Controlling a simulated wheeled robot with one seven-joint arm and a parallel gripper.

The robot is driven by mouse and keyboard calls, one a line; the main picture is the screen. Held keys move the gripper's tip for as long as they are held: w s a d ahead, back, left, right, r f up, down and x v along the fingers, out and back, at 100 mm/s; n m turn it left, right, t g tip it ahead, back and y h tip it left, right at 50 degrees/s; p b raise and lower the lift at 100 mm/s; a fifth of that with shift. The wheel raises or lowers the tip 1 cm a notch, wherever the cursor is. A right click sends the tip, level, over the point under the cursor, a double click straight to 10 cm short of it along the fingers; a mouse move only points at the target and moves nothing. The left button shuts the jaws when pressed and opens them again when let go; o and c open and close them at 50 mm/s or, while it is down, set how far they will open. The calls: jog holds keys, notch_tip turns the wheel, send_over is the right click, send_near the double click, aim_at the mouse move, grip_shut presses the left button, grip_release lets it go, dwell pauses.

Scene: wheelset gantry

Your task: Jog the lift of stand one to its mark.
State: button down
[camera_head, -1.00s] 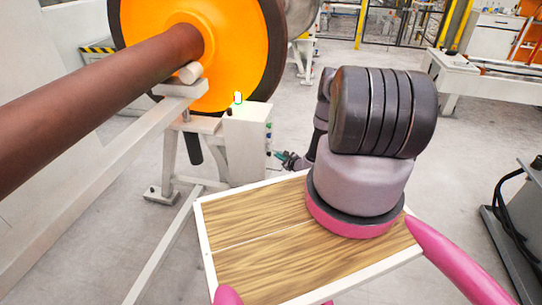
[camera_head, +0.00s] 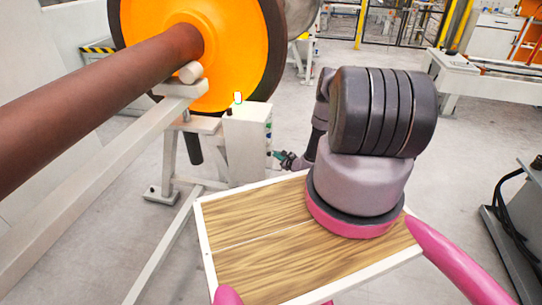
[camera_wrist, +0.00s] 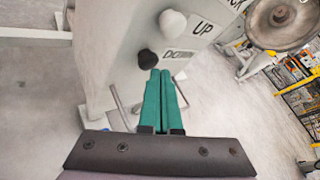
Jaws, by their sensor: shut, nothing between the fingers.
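Stand one's control box (camera_head: 248,142) is pale grey and stands beside the white stand (camera_head: 168,150) that carries the axle. In the wrist view the box face (camera_wrist: 112,50) shows a white knob-like button (camera_wrist: 172,23) by the label UP and a black button (camera_wrist: 148,59) by the label DOWN, which is partly covered. My gripper (camera_wrist: 160,75) has green fingers, shut together and empty. Their tips are just below and right of the black button; I cannot tell whether they touch. In the head view my gripper (camera_head: 281,157) is small, at the box's right side. No lift mark can be made out.
A brown axle (camera_head: 100,95) with an orange wheel (camera_head: 165,38) lies above the stand. White beams (camera_head: 110,165) cross the left side. A grey machine with a black cable (camera_head: 520,215) stands at the right. Floor (camera_head: 455,150) between is clear.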

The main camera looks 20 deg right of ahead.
jog(key=shift+w+a, duration=0.3)
jog(key=shift+a, duration=0.1)
dwell(1.2)
jog(key=shift+s+d, duration=0.1)
dwell(0.9)
jog(key=shift+s+d, duration=0.45)
jog(key=shift+d, duration=0.2)
jog(key=shift+d, duration=0.1)
jog(key=shift+s+d, duration=0.7)
jog(key=shift+d, duration=0.3)
jog(key=shift+s+d, duration=0.7)
jog(key=shift+d, duration=0.3)
